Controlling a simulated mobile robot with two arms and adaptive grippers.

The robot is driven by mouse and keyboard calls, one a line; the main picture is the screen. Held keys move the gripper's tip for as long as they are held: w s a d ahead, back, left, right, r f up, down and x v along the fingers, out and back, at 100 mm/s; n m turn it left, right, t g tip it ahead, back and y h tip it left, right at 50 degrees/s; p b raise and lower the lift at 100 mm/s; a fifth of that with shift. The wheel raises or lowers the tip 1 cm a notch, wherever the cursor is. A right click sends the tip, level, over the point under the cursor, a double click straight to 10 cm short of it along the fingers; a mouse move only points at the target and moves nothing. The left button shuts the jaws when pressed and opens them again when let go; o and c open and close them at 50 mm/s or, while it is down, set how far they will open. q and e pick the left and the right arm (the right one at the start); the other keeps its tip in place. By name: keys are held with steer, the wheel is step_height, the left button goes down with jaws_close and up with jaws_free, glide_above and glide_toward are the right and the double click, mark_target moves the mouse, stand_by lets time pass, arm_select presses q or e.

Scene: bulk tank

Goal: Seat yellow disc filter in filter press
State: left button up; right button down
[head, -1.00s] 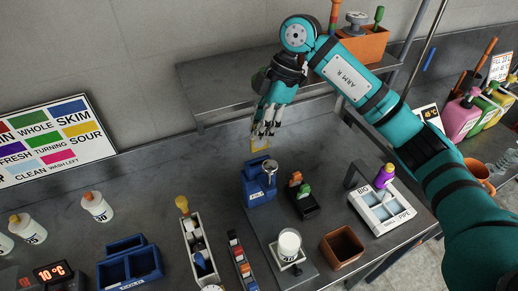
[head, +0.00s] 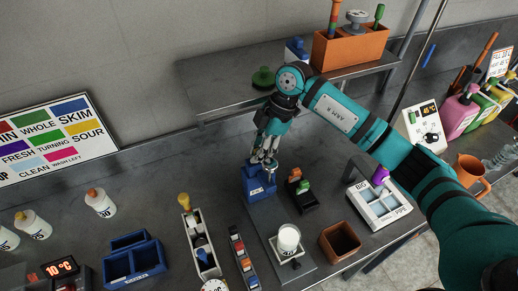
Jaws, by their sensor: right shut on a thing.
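The blue filter press (head: 258,182) stands on the bench near the middle of the head view. My right gripper (head: 264,160) reaches down from above, with its fingers at the top of the press. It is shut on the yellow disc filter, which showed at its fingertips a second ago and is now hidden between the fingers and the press. I cannot tell whether the disc touches the press or how far in it sits. The fingers cover part of the press top. My left gripper is not in view.
A black holder with orange and green pieces (head: 302,192) stands right of the press. A white cup (head: 288,239) and a brown open box (head: 340,243) are in front. A raised shelf (head: 222,86) is behind the gripper.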

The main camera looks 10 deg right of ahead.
steer(key=c, duration=1.4)
jaws_free()
steer(key=shift+f, duration=0.1)
steer(key=shift+c, duration=0.2)
steer(key=shift+o, duration=1)
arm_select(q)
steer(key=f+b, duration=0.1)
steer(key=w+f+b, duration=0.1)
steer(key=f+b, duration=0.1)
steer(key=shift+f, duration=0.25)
arm_select(e)
steer(key=v, duration=1.2)
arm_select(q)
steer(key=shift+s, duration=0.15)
